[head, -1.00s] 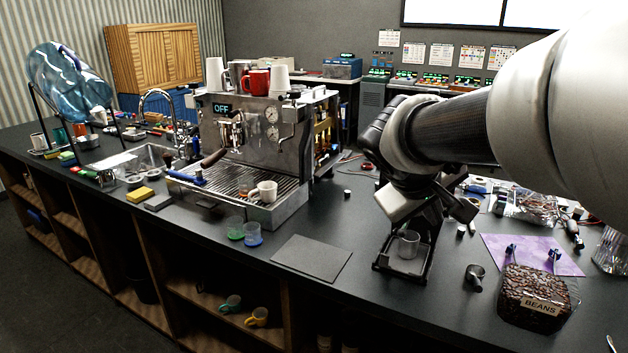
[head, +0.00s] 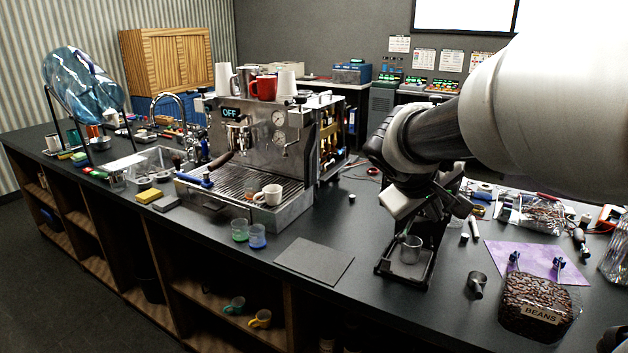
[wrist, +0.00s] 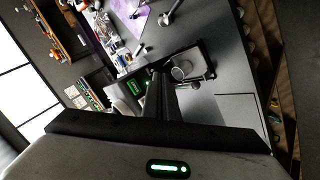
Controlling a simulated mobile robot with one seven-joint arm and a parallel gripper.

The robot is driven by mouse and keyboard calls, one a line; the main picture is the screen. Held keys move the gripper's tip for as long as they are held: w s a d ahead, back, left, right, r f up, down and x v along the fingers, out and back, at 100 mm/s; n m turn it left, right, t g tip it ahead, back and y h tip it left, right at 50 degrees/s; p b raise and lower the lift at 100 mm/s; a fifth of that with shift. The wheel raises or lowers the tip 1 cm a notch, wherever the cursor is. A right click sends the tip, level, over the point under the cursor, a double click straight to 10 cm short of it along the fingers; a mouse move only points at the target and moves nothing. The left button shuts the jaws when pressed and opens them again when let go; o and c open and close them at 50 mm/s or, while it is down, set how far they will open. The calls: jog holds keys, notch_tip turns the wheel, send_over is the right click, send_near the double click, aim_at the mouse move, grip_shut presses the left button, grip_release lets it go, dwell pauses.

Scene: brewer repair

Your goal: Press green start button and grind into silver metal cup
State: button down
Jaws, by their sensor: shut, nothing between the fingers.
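The silver cup (head: 411,250) stands upright on the dark base (head: 385,268) of the grinder, right of the middle of the counter. In the wrist view the cup (wrist: 181,70) sits beside my gripper's fingers. My gripper (wrist: 158,74) is shut and empty, its dark fingers close to the grinder. Green-lit markings (wrist: 133,87) show on the grinder just left of the fingertips; I cannot tell whether they are touched. In the head view my arm and wrist hide most of the grinder, including its button.
An espresso machine (head: 262,150) reading OFF stands to the left. A dark mat (head: 314,260) lies between it and the grinder base. A portafilter-like metal piece (head: 477,283), a beans container (head: 540,305) and a purple cloth (head: 530,262) are on the right.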

jog(key=w+d+p, duration=0.1)
jog(key=w+d, duration=0.2)
jog(key=w, duration=0.2)
jog(key=shift+d, duration=0.2)
jog(key=shift+w, duration=0.1)
dwell(1.9)
jog(key=shift+w+d, duration=0.25)
jog(key=shift+w+d, duration=0.2)
jog(key=shift+w, duration=0.1)
dwell(0.7)
jog(key=shift+s+a, duration=0.1)
jog(key=shift+s+a+b, duration=0.4)
jog(key=shift+s+b, duration=0.15)
jog(key=s+a, duration=0.1)
jog(key=s+a+b, duration=0.1)
jog(key=s+b, duration=0.1)
jog(key=s, duration=0.1)
jog(key=shift+s+a, duration=0.1)
jog(key=shift+a, duration=0.3)
